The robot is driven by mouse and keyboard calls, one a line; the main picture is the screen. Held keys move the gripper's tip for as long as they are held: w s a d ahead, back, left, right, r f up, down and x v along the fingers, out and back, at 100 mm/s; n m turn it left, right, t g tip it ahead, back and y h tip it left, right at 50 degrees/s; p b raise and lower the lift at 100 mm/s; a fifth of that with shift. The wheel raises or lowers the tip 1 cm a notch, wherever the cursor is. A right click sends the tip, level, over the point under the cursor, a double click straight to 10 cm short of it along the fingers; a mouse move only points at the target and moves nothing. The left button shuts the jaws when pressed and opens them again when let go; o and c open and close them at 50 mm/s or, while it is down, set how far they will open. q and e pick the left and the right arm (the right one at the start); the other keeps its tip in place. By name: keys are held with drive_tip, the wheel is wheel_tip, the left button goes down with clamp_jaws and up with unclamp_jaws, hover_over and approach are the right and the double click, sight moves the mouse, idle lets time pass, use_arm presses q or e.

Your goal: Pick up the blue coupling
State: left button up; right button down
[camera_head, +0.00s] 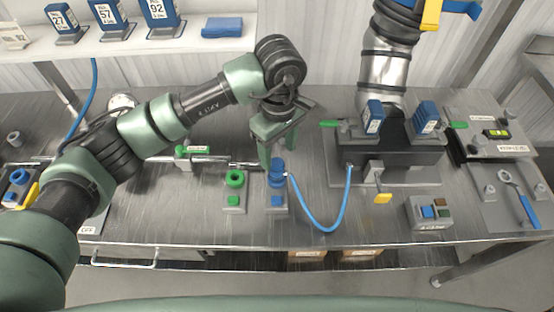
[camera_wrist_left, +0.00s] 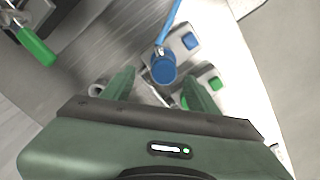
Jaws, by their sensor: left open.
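The blue coupling (camera_head: 277,171) stands upright on a grey holder plate (camera_head: 276,210) at the middle of the steel bench, with a blue hose (camera_head: 325,226) running from it to the right. My left gripper (camera_head: 272,158) is above and close to the coupling, fingers pointing down. In the left wrist view the coupling (camera_wrist_left: 163,68) shows beyond the open fingertips (camera_wrist_left: 160,92), roughly midway between them. I cannot tell whether a finger touches it. My right gripper is in neither view.
A green ring fitting (camera_head: 235,179) stands on a similar plate just left of the coupling. A dark machine block (camera_head: 390,158) with a yellow-handled lever (camera_head: 383,197) is to the right. A metal pipe with a green valve handle (camera_head: 182,152) runs behind. The front bench strip is clear.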

sight(277, 162)
use_arm(q)
drive_tip(key=shift+s+f+p, duration=0.5)
drive_tip(key=shift+f+p, duration=0.1)
drive_tip(key=shift+f, duration=0.15)
drive_tip(key=shift+a+f+p, duration=0.15)
drive_tip(key=shift+f+p, duration=0.45)
drive_tip(key=shift+f, duration=0.1)
drive_tip(key=f, duration=0.3)
drive_tip(key=shift+w+f+p, duration=0.1)
drive_tip(key=shift+w+p, duration=0.15)
drive_tip(key=shift+p, duration=0.15)
drive_tip(key=c, duration=1.1)
clamp_jaws()
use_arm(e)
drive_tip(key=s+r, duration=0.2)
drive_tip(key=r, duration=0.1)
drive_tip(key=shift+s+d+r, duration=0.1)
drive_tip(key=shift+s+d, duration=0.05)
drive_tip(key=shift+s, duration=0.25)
